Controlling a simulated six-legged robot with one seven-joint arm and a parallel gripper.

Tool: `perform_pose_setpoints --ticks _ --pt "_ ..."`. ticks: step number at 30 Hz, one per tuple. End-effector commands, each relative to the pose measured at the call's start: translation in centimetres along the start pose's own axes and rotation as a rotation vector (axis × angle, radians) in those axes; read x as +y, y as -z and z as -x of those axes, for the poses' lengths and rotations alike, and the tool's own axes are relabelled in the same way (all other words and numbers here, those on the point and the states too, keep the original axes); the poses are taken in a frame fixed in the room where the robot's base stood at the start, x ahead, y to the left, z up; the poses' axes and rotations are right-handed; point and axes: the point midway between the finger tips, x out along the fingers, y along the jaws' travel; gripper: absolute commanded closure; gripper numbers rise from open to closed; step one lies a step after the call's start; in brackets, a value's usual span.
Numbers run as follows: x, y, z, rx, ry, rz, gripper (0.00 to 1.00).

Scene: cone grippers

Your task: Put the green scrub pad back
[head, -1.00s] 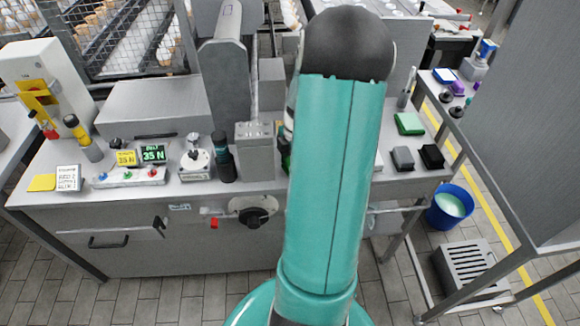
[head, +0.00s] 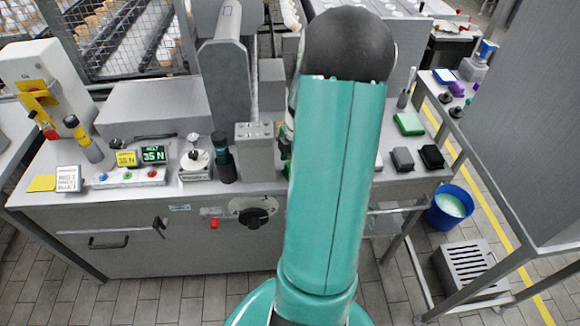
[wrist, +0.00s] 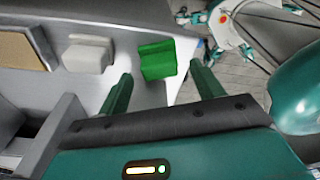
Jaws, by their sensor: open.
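In the wrist view my gripper (wrist: 161,72) is open, its two dark green fingers spread apart. A bright green block-like piece (wrist: 157,60) with a groove across it lies on the light worktop just beyond and between the fingertips. I cannot tell if the fingers touch it. In the head view a flat green pad (head: 409,123) lies on the right part of the bench; I cannot tell whether it is the same piece. My teal arm hides the middle of the bench and my gripper in that view.
A pale block (wrist: 88,55) stands left of the green piece in the wrist view. Grey (head: 402,158) and black (head: 432,156) blocks sit near the bench's right front. A grey upright box (head: 254,150) stands left of my arm. A blue bucket (head: 450,206) is on the floor.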

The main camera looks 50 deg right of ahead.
Motion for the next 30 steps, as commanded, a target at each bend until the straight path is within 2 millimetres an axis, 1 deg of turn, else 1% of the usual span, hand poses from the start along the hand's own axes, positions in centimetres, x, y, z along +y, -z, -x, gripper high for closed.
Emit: perform_pose_setpoints --ticks 1,6,9,13,15,18,26,30 --pt "0.1 -0.1 1.2 -0.003 -0.004 -0.001 0.34" --pt "0.1 -0.1 4.9 -0.003 -0.004 0.000 0.34" --pt "0.1 0.0 7.0 -0.003 -0.004 0.000 0.34" --pt "0.0 0.0 8.8 -0.002 -0.002 0.000 0.34" --pt "0.0 0.0 9.4 -0.001 -0.001 0.000 0.34" --pt "0.0 0.0 9.7 0.000 0.001 0.000 0.34" --pt "0.0 0.0 9.8 0.000 0.001 0.000 0.34" --pt "0.0 0.5 10.0 -0.005 -0.001 -0.008 0.34"
